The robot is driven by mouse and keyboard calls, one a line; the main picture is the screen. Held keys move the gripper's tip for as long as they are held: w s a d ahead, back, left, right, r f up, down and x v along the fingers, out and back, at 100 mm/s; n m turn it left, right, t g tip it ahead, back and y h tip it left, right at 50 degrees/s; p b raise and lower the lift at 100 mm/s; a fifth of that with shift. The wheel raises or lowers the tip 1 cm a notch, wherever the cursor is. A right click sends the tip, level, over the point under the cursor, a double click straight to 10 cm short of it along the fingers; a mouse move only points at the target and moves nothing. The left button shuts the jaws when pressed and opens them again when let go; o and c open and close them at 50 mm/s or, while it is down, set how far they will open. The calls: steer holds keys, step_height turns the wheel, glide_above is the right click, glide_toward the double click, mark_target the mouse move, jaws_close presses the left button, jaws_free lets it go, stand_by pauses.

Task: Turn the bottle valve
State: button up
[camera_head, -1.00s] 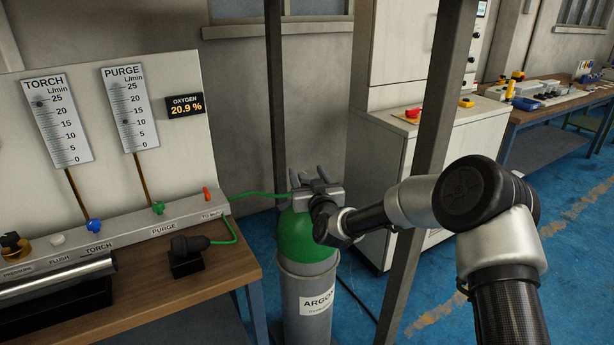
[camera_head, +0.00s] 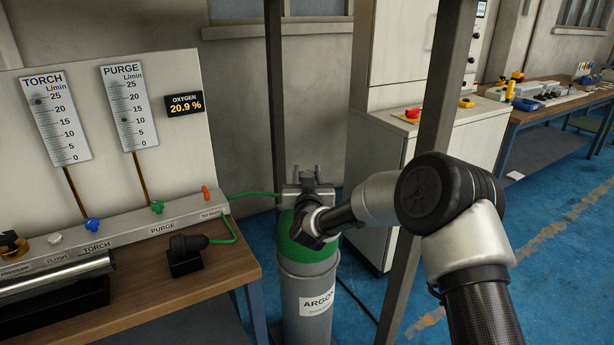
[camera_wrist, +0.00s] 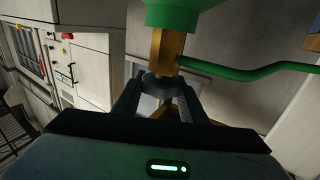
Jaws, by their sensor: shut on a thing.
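The argon bottle (camera_head: 305,290) stands on the floor beside the bench, grey with a green shoulder and a white label. Its valve is at the top, largely hidden behind my wrist in the head view. In the wrist view, a brass valve body (camera_wrist: 165,48) joins a green part above it and a green hose at its side. My gripper (camera_wrist: 163,84) is shut, with its fingers on either side of a dark round piece of the bottle valve at the end of the brass. The exact finger contact is dark and hard to make out.
The bench (camera_head: 215,268) at left carries the manifold (camera_head: 150,222) and flow gauges. The oxygen display (camera_head: 185,104) reads 20.9 %. Two dark posts stand near the bottle, one (camera_head: 425,160) behind my arm. A green hose (camera_head: 255,194) runs from manifold to bottle.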

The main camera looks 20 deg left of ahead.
steer(key=shift+m+t+h, duration=0.3)
steer(key=shift+m+h, duration=0.3)
steer(key=shift+h, duration=0.3)
steer(key=o, duration=1.1)
steer(key=shift+c, duration=0.2)
steer(key=p+v, duration=0.2)
steer(key=v, duration=1.5)
steer(key=shift+s+d, duration=0.2)
